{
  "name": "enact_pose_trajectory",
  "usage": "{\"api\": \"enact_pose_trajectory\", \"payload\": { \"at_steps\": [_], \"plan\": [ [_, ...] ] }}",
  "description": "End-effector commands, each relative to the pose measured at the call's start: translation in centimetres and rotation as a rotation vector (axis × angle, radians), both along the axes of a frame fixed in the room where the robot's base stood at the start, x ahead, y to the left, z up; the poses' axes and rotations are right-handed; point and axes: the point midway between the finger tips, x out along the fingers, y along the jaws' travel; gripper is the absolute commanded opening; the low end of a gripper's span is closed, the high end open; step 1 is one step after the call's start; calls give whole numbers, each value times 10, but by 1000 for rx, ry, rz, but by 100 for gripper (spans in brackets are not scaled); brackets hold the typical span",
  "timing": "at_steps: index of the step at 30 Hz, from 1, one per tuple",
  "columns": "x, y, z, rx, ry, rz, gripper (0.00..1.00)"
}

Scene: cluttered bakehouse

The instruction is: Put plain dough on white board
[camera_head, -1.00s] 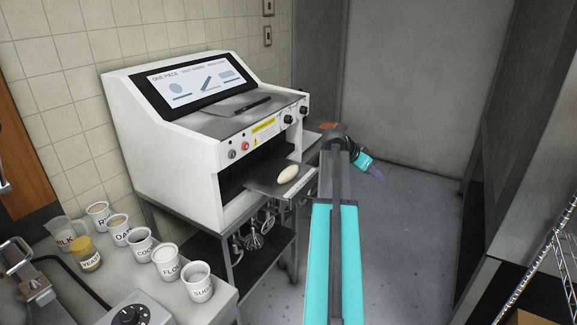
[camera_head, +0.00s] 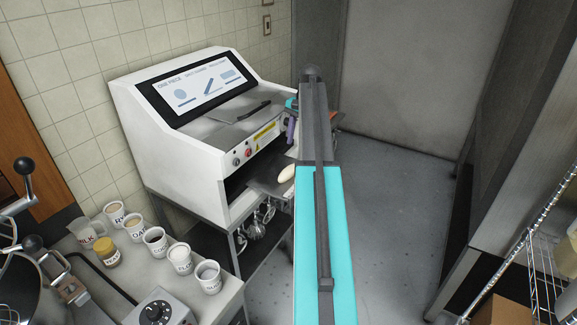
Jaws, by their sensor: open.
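A pale, smooth, oval dough piece (camera_head: 287,172) lies on the dark outfeed tray (camera_head: 266,180) of a white machine (camera_head: 182,150). My arm passes just to its right and hides the tray's right end. My gripper (camera_head: 291,132) is small in view, pointing down beside the machine's front panel, above and behind the dough. It is open and empty, partly hidden by my arm. I cannot make out a white board.
Whisks (camera_head: 254,225) hang under the machine. A wire rack (camera_head: 545,265) stands at right. The floor between is clear.

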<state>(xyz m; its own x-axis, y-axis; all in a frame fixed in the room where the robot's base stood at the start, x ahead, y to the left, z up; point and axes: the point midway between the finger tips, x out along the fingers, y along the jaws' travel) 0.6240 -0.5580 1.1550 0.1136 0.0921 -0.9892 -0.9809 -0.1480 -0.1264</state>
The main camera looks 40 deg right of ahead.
Motion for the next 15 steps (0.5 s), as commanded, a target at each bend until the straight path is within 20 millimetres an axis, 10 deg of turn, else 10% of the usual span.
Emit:
{"api": "enact_pose_trajectory", "payload": {
  "at_steps": [15],
  "plan": [
    [7, 7, 5, 27, -10, 24, 42]
  ]
}}
